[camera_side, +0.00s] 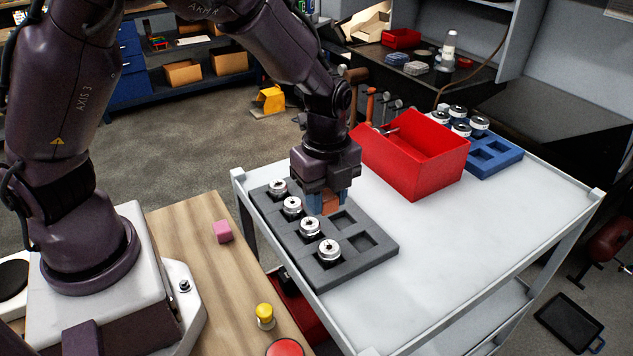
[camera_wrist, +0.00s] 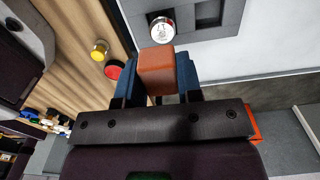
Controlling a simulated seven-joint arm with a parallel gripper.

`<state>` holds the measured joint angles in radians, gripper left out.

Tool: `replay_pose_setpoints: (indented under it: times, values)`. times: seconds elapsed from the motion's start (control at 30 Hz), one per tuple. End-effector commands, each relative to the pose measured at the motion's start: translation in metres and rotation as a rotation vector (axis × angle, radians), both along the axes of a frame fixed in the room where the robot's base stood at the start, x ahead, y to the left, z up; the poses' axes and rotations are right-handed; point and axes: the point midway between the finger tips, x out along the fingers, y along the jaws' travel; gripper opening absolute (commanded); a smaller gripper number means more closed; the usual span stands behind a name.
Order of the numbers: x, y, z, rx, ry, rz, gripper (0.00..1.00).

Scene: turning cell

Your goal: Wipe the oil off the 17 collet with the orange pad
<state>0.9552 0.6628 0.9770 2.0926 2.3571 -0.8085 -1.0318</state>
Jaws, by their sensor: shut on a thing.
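My gripper (camera_side: 325,199) is shut on the orange pad (camera_side: 328,204), which points down over the grey collet rack (camera_side: 370,265). In the wrist view the orange pad (camera_wrist: 156,72) sits between two blue fingers. One silver collet (camera_wrist: 162,29) shows just beyond the pad's end; I cannot read its mark surely. In the side view several silver collets stand in the rack's near row (camera_side: 277,187), (camera_side: 292,206), (camera_side: 309,226), (camera_side: 329,250). I cannot tell which is 17, see oil on any, or tell if the pad touches one.
A red bin (camera_side: 412,165) stands behind the rack on the white cart top (camera_side: 480,215). A blue rack (camera_side: 497,160) with several collets is at the back right. A pink block (camera_side: 222,231), a yellow knob (camera_side: 265,313) and a red button (camera_side: 285,349) are on the wooden bench.

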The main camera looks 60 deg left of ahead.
Motion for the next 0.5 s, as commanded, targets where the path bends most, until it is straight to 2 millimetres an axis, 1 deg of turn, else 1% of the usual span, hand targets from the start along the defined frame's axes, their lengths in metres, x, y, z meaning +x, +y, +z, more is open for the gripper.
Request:
replay_pose_setpoints:
  times: [0.1,0.23,0.5]
  values:
    - [0.000,0.001,-0.002,0.001,-0.001,0.038,0.07]
    - [0.000,0.001,-0.007,0.001,0.001,0.044,0.07]
    - [0.000,0.001,-0.030,0.002,0.001,0.044,0.07]
